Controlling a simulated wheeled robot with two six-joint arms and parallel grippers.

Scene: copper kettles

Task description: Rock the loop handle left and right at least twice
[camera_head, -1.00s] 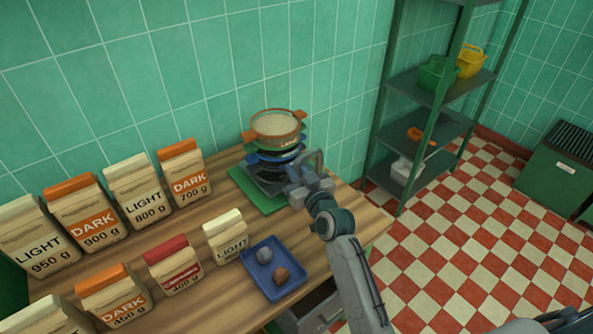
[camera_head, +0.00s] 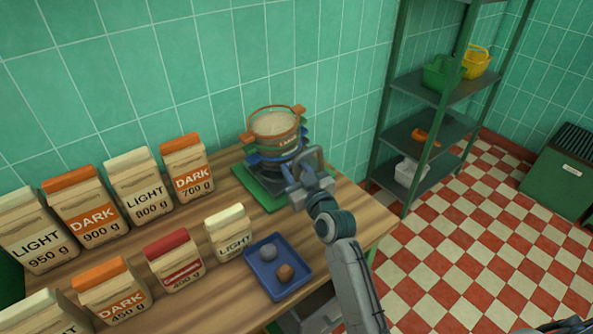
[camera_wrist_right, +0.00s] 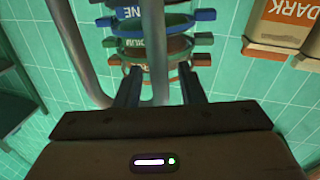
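A stack of round sieves (camera_head: 276,143) with orange, green and blue side tabs stands on a dark base on a green mat (camera_head: 246,183); the top one holds pale grains. The grey loop handle (camera_head: 314,153) rises at the stack's right front. In the right wrist view one bar of the loop (camera_wrist_right: 154,45) passes between the fingers of my right gripper (camera_wrist_right: 161,88), and the other bar is left of them. The fingers are apart, with a visible gap beside the bar. My right gripper also shows in the head view (camera_head: 306,183). My left gripper is not in view.
Several paper bags (camera_head: 145,190) stand on the wooden table to the left. A blue tray (camera_head: 264,282) with two small lumps lies at the front, close to my right arm. A tiled wall is behind the stack. A metal shelf (camera_head: 430,85) stands to the right.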

